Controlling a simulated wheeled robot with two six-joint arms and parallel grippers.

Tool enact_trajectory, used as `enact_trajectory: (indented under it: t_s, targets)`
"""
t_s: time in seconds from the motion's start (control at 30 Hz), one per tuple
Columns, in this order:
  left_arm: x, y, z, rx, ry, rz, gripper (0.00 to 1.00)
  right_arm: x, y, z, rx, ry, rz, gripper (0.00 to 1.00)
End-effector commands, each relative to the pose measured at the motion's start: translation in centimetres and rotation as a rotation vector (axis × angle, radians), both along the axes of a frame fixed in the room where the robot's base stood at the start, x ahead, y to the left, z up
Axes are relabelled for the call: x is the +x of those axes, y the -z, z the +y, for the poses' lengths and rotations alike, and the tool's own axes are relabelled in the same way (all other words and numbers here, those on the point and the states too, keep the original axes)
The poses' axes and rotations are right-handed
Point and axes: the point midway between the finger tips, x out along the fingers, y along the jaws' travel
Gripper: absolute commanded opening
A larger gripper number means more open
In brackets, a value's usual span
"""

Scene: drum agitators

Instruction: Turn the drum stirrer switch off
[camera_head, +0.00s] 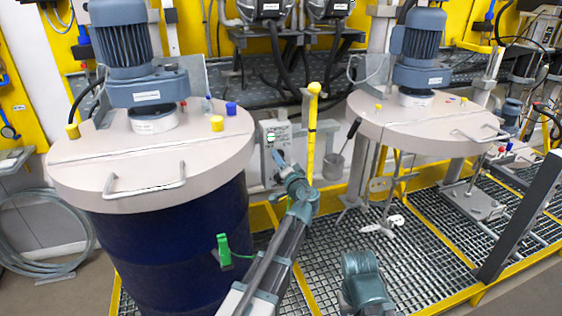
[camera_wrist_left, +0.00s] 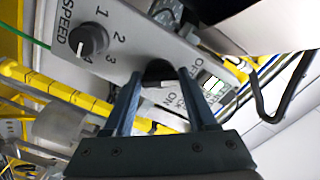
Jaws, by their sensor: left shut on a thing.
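A grey control box (camera_head: 276,138) is mounted on a post to the right of the blue drum (camera_head: 185,245). In the left wrist view its panel (camera_wrist_left: 118,45) carries a black SPEED dial (camera_wrist_left: 88,40) and a black rotary switch (camera_wrist_left: 158,71) beside OFF and ON labels. My left gripper (camera_head: 278,157) reaches up to the box. In the wrist view, the fingers of the left gripper (camera_wrist_left: 160,82) stand on both sides of the switch and are shut on it. The fingers partly hide the switch, so I cannot tell its setting.
The drum's lid (camera_head: 150,160) with a handle and a blue motor (camera_head: 122,40) is close left of my arm. A second stirrer lid (camera_head: 430,125) is farther right, above grating.

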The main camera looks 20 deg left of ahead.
Motion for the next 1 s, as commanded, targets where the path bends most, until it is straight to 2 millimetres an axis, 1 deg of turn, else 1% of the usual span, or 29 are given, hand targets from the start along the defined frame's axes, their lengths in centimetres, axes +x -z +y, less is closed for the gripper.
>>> enact_trajectory:
  t_s: [0.27,0.77,0.8,0.93,1.0]
  targets:
    - [-0.12,0.12,-0.05,-0.065,0.0,-0.041,0.02,0.0,0.06,0.0,0.0,0.0,0.0,0.5]
    - [-0.14,0.14,-0.05,-0.077,0.0,-0.048,0.02,0.0,0.07,0.0,0.0,0.0,0.0,0.5]
    - [-0.14,0.14,-0.05,-0.077,0.0,-0.049,0.65,0.0,0.07,0.0,0.0,0.0,0.0,0.5]
    - [-0.1,0.1,-0.04,-0.075,0.0,-0.048,0.88,0.0,0.06,0.0,0.0,0.0,0.0,0.5]
    - [-0.07,0.08,-0.03,-0.074,0.0,-0.048,0.88,0.0,0.05,0.0,0.0,0.0,0.0,0.5]
